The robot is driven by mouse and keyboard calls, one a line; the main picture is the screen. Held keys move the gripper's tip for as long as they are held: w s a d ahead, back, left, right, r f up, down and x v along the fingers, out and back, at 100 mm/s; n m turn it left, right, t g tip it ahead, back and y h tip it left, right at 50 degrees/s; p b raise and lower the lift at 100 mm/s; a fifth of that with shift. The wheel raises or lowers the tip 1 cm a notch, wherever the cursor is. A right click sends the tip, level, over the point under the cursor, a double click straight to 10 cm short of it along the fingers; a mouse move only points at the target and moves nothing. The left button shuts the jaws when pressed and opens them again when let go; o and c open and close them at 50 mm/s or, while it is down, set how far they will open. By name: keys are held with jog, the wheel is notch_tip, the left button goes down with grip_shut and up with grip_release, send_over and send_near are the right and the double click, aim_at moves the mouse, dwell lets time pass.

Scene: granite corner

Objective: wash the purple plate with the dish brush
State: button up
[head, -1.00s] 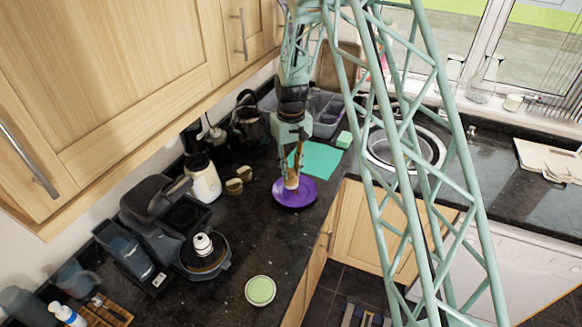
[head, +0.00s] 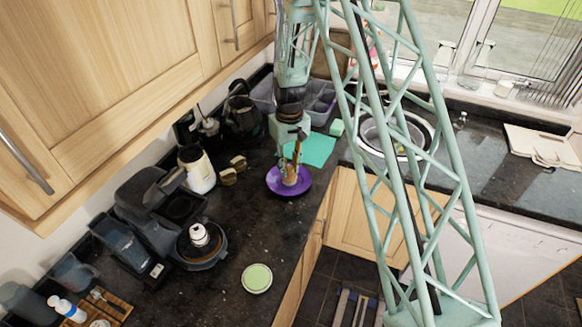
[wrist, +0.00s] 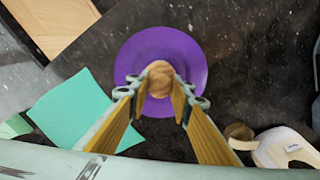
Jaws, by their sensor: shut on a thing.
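The purple plate (head: 300,187) lies flat on the dark granite counter, and it also shows in the wrist view (wrist: 190,58). My gripper (head: 291,160) is above the plate, pointing down. It is shut on the wooden dish brush (wrist: 160,78), whose round brown top shows between the two fingers in the wrist view. In the head view the brush (head: 291,176) stands roughly upright over the plate's middle. Its lower end seems to be at the plate's surface; whether it touches cannot be told.
A teal cloth (head: 318,150) lies behind the plate. A green-topped round dish (head: 257,278) stands nearer on the counter. A coffee machine (head: 150,210) and a cream jar (head: 197,168) stand at left. The sink (head: 418,133) is at right. The counter's front edge runs close to the plate.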

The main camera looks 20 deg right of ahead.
jog(key=shift+w+a+p, duration=0.4)
jog(key=shift+w+a, duration=0.3)
jog(key=shift+a+r, duration=0.1)
jog(key=shift+r, duration=0.05)
jog(key=shift+s+d+f, duration=0.15)
jog(key=shift+d+f, duration=0.05)
jog(key=shift+s+d+b, duration=0.7)
jog(key=shift+s+d, duration=0.45)
jog(key=shift+d, duration=0.05)
jog(key=shift+b, duration=0.3)
jog(key=shift+w+a, duration=1.4)
jog(key=r, duration=0.3)
jog(key=shift+s+d+r, duration=0.1)
jog(key=shift+s+r, duration=0.1)
jog(key=shift+r, duration=0.15)
jog(key=shift+w+r+p, duration=0.2)
jog(key=shift+r+p, duration=0.25)
jog(key=shift+r, duration=0.1)
notch_tip(320, 180, up, 4)
jog(key=shift+s+f+p, duration=0.1)
jog(key=shift+f+p, duration=0.15)
jog(key=shift+p, duration=0.15)
jog(key=shift+s, duration=0.1)
